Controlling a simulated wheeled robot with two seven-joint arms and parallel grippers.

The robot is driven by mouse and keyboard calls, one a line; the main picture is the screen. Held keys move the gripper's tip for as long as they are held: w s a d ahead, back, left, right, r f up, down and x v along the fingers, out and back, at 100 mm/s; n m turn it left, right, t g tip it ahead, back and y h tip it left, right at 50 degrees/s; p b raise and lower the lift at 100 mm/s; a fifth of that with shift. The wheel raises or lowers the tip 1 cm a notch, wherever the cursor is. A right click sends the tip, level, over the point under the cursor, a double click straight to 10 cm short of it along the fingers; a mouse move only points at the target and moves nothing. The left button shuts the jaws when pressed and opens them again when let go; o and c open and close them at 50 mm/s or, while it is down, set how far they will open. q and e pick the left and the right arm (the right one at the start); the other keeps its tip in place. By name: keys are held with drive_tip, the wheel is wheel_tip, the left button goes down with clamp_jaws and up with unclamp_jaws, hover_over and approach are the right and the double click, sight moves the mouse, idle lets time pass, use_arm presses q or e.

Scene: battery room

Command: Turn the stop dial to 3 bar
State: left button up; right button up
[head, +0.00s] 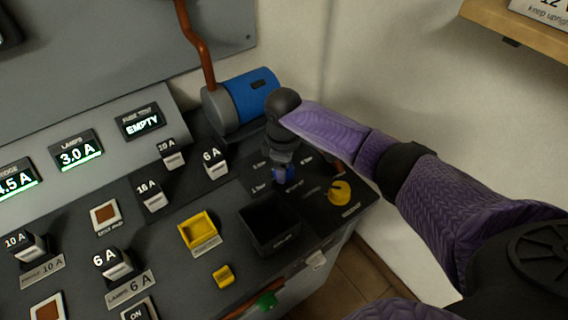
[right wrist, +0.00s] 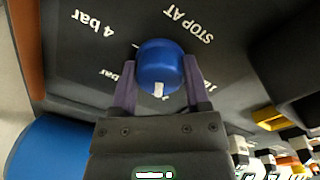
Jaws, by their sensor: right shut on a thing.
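The blue stop dial (right wrist: 160,58) sits on the dark panel in the right wrist view, with a white mark on its lower side in that picture. The label "4 bar" (right wrist: 95,24) is up and left of it, "STOP AT" (right wrist: 188,25) up and right, and another bar label (right wrist: 117,78), partly hidden by a finger, at left. My right gripper (right wrist: 160,72) is shut on the dial, one finger on each side. In the head view the gripper (head: 283,163) comes down over the dial (head: 284,176) and partly hides it. My left gripper is not in view.
A blue and grey cylinder (head: 250,100) stands behind the gripper. A yellow knob (head: 340,191) is to the right of the dial. A black open bin (head: 268,228), a yellow tray (head: 199,232) and several labelled fuse blocks lie in front and left. The wall is close at right.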

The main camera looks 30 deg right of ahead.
drive_tip(key=shift+r+m+p, duration=0.25)
drive_tip(key=shift+m+p, duration=1.15)
drive_tip(key=shift+p, duration=0.4)
drive_tip(key=shift+m+p, duration=0.7)
drive_tip(key=shift+m, duration=0.2)
drive_tip(key=shift+f+m+p, duration=0.1)
drive_tip(key=shift+m+p, duration=0.45)
drive_tip(key=shift+m, duration=0.35)
drive_tip(key=m+p, duration=0.1)
drive_tip(key=m, duration=0.2)
drive_tip(key=shift+a, duration=0.1)
drive_tip(key=shift+f+m+p, duration=0.1)
drive_tip(key=shift+m+p, duration=0.25)
drive_tip(key=shift+m, duration=0.75)
